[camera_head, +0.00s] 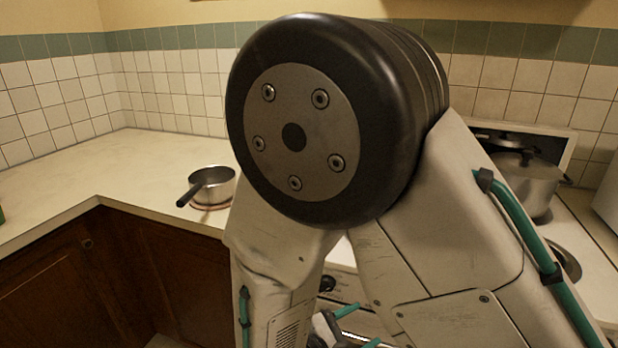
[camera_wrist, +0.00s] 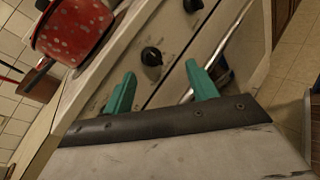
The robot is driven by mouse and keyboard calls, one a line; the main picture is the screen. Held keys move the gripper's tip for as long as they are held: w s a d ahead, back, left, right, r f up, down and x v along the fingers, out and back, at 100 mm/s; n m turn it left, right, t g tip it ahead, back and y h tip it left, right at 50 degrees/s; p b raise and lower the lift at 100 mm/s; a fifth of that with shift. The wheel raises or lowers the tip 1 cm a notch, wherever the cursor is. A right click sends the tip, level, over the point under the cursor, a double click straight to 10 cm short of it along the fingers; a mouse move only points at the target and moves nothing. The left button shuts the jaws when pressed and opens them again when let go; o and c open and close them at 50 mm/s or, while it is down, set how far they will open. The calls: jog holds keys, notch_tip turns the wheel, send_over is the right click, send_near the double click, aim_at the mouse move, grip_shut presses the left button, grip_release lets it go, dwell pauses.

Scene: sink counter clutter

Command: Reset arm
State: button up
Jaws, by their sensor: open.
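My gripper (camera_wrist: 162,88) shows in the wrist view with its two teal fingers apart and nothing between them. It is in front of the stove's front panel (camera_wrist: 172,32), which carries black knobs. In the head view my folded arm fills the middle and hides most of the stove; part of the gripper shows low down, mostly covered by the arm.
A steel saucepan (camera_head: 217,186) with a dark handle stands on the counter (camera_head: 90,165) at left. A lidded pot (camera_head: 528,182) stands on the stove at right. In the wrist view, a red speckled pot (camera_wrist: 75,28) is at upper left. The left counter is mostly clear.

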jog(key=s+d+r+m+g+y, duration=0.4)
jog(key=s+d+r+m+y, duration=0.2)
jog(key=r+m, duration=0.4)
jog(key=s+d+r+m+g+y, duration=0.4)
jog(key=s+d+r+m+y, duration=0.2)
jog(key=s+d+r+m, duration=0.3)
notch_tip(320, 180, up, 3)
jog(key=shift+d+r+m, duration=0.2)
jog(key=shift+d+m, duration=0.4)
jog(key=shift+d, duration=0.35)
jog(key=shift+s, duration=0.1)
